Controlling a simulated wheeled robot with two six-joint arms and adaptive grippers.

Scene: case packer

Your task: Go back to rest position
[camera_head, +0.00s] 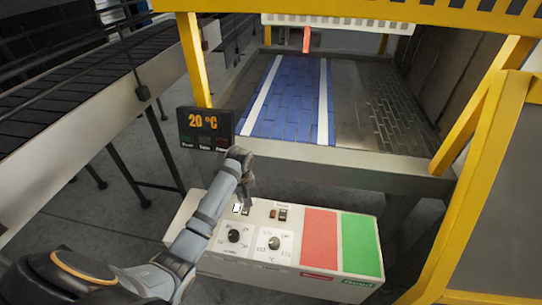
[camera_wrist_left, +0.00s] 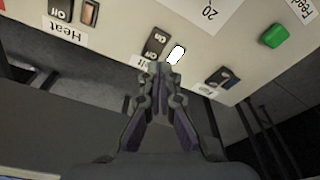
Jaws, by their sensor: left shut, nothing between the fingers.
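My left gripper (camera_head: 248,190) reaches over the upper left part of the control panel (camera_head: 205,262) in the head view. In the left wrist view its fingers (camera_wrist_left: 160,72) are together with nothing between them. The fingertips appear close to a dark rocker switch (camera_wrist_left: 155,42) marked "On" and a bright white spot (camera_wrist_left: 177,54) beside it; I cannot tell whether they touch. A second switch (camera_wrist_left: 60,10) over the label "Heat" also reads "On". My right gripper is in neither view.
The panel has two dials (camera_head: 233,236) (camera_head: 274,243), a red pad (camera_head: 319,238) and a green pad (camera_head: 360,245). A display (camera_head: 205,127) reads 20 °C. Behind is a blue belt (camera_head: 290,95) in a yellow frame (camera_head: 193,55). Another conveyor (camera_head: 60,110) runs along the left.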

